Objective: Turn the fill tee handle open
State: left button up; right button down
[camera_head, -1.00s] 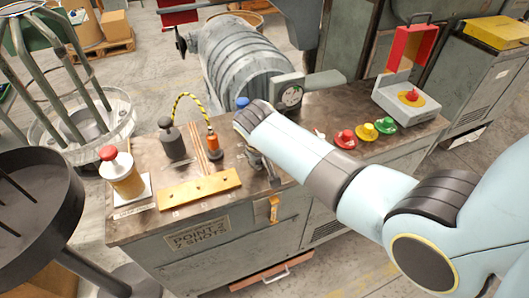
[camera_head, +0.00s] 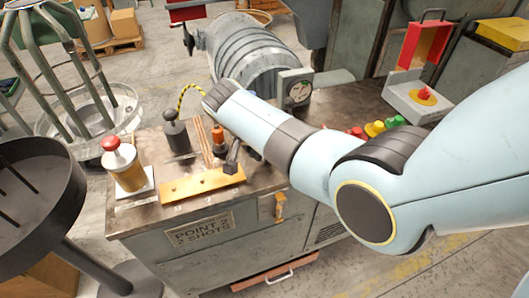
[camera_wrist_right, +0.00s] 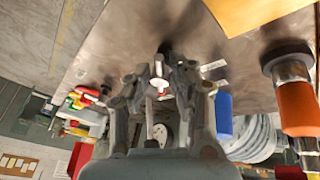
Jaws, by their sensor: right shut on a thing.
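I cannot tell for sure whether this is the fill tee handle. The orange fitting with a clear section (camera_wrist_right: 297,100) stands beside the gripper, apart from it. A blue cylindrical part (camera_wrist_right: 223,115) is also close by. My arm hides part of the bench. My left gripper is not in view.
A dark bottle-shaped part (camera_head: 176,135) and a red-capped pump (camera_head: 122,165) stand left on the bench (camera_head: 150,222). A yellow handle (camera_head: 280,206) hangs on the bench front.

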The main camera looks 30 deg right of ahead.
dwell(0.3)
jog(key=c, duration=1.3)
grip_release()
jog(key=shift+c, duration=0.2)
jog(key=v, duration=0.7)
jog(key=shift+r, duration=0.2)
jog(key=shift+w+a, duration=0.1)
